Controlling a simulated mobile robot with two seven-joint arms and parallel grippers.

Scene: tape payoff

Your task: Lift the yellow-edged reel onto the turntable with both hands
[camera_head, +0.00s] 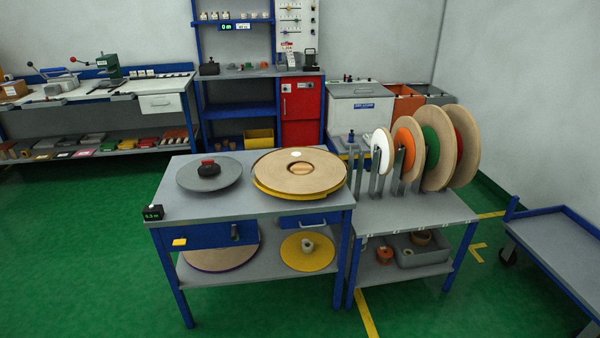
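The yellow-edged reel (325,168) lies flat on the right part of the grey worktable. It is a large tan disc with a yellow rim below, a hole in the middle and a small white label. The turntable (194,181) appears to be the grey round plate at the left of the same tabletop, with a dark hub and a red top at its centre. The reel and the plate are apart, with a narrow gap between them. Neither of my grippers shows in the head view.
A small black display (153,212) sits at the table's front left corner. Upright reels (438,148) stand in a rack on the adjoining right table. The lower shelf holds a yellow disc (291,259) and a tan disc. A blue-edged cart (560,245) stands right. Green floor in front is clear.

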